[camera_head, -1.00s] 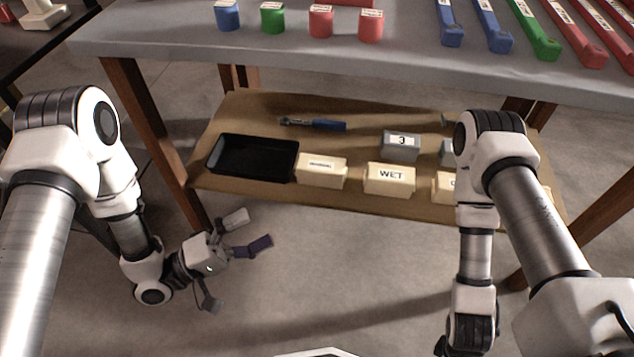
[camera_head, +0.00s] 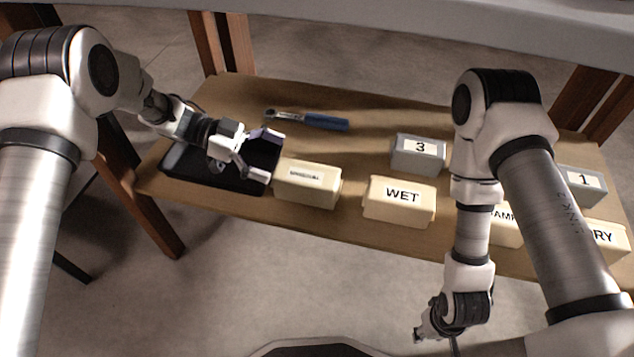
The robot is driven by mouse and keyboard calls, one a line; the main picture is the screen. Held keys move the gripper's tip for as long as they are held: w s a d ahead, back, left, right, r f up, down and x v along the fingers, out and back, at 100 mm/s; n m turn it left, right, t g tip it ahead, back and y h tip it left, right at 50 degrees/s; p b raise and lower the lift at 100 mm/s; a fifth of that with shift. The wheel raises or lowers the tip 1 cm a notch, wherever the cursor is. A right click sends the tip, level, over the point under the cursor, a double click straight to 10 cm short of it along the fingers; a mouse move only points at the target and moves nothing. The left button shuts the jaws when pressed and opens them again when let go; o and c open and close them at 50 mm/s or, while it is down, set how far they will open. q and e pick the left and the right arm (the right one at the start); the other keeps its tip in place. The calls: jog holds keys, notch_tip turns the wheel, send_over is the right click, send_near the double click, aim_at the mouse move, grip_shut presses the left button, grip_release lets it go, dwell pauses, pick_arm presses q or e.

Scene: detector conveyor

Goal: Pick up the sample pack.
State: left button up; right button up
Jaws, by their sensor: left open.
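No item carries a readable "sample pack" label. A cream box with a small unreadable label (camera_head: 307,185) sits on the lower shelf, right of the black tray (camera_head: 184,180). My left gripper (camera_head: 266,154) is open and empty over the tray's right end, its fingers pointing right toward that box's left end. Whether it touches the box cannot be told. My gripper and wrist hide part of the tray. My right gripper (camera_head: 424,330) hangs low in front of the shelf, small and partly hidden by its own arm.
On the shelf (camera_head: 330,147) are a cream box marked WET (camera_head: 400,200), further cream boxes partly behind my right arm, grey blocks marked 3 (camera_head: 417,155) and 1 (camera_head: 582,183), and a blue-handled tool (camera_head: 312,120). The grey table top (camera_head: 400,22) overhangs the back.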

aim_at(295, 171)
pick_arm(q)
jog(key=shift+w+f+m+g+y+b, duration=0.15)
jog(key=shift+f+m+g+y+b, duration=0.3)
jog(key=shift+f, duration=0.5)
jog(key=b+x, duration=0.5)
jog(key=x, duration=0.2)
jog(key=shift+w+d+f, duration=0.1)
jog(key=shift+d+f, duration=0.1)
jog(key=shift+d, duration=0.05)
jog(key=shift+d+r, duration=0.1)
jog(key=shift+r, duration=0.1)
jog(key=c, duration=1.7)
pick_arm(e)
notch_tip(295, 171, down, 6)
jog(key=shift+w+m, duration=0.3)
jog(key=shift+w, duration=0.1)
